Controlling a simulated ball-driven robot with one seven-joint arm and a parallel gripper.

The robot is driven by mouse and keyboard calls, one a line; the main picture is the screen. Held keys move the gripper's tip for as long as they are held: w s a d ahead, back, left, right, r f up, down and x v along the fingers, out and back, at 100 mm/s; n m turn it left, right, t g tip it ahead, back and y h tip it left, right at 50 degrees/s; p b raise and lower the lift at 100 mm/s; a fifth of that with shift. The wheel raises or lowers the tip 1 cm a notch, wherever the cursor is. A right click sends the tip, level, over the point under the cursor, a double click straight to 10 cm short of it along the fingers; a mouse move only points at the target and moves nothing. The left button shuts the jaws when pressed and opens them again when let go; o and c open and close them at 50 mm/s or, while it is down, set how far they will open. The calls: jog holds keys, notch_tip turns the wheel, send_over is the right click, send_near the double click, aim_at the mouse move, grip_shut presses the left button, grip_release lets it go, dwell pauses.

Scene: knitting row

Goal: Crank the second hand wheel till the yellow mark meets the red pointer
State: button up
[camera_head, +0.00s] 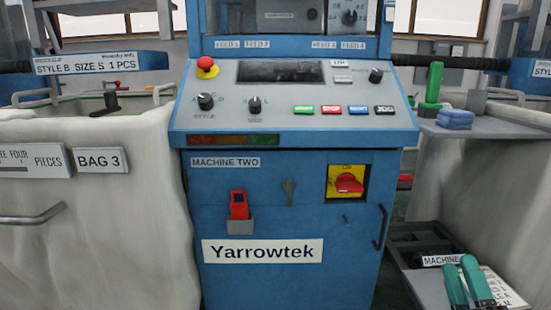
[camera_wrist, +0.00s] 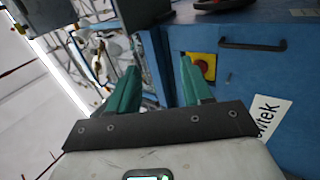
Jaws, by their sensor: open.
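My gripper (camera_head: 459,263) shows its two teal fingers at the lower right of the head view, in front of a low grey tray. In the wrist view my gripper (camera_wrist: 160,66) is open, with nothing between its fingers. The blue machine labelled MACHINE TWO (camera_head: 225,162) stands in the middle of the head view, apart from my gripper. I cannot make out a hand wheel, a yellow mark or a red pointer for it in either view. A red rotary switch (camera_head: 348,184) on a yellow plate is on its front; it also shows in the wrist view (camera_wrist: 205,67).
A grey shelf (camera_head: 490,128) at right holds a green upright object (camera_head: 433,84) and folded blue pieces (camera_head: 455,119). A dark door handle (camera_head: 380,228) sticks out from the blue cabinet.

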jog(key=s+d+f+m+g+h, duration=0.1)
jog(key=s+f+m+g, duration=0.25)
jog(key=f, duration=0.35)
jog(key=s+f+m+g+h, duration=0.2)
jog(key=f+m+g, duration=0.3)
jog(key=f, duration=0.2)
jog(key=s+d+f+m+g+h, duration=0.1)
jog(key=s+f+m+g, duration=0.3)
jog(key=f, duration=0.3)
jog(key=s+a+f+m+g+y, duration=0.1)
jog(key=s+a+f+m+g, duration=0.2)
jog(key=s, duration=0.4)
jog(key=s+a+f+m+g+y, duration=0.1)
jog(key=s+a+f+g+y, duration=0.2)
jog(key=s, duration=0.5)
jog(key=s+a+f+m+g, duration=0.25)
jog(key=s+f+g, duration=0.2)
jog(key=s, duration=0.25)
notch_tip(320, 180, up, 38)
jog(key=n+p, duration=0.1)
jog(key=p, duration=3.6)
jog(key=shift+g, duration=0.3)
jog(key=shift+a, duration=0.1)
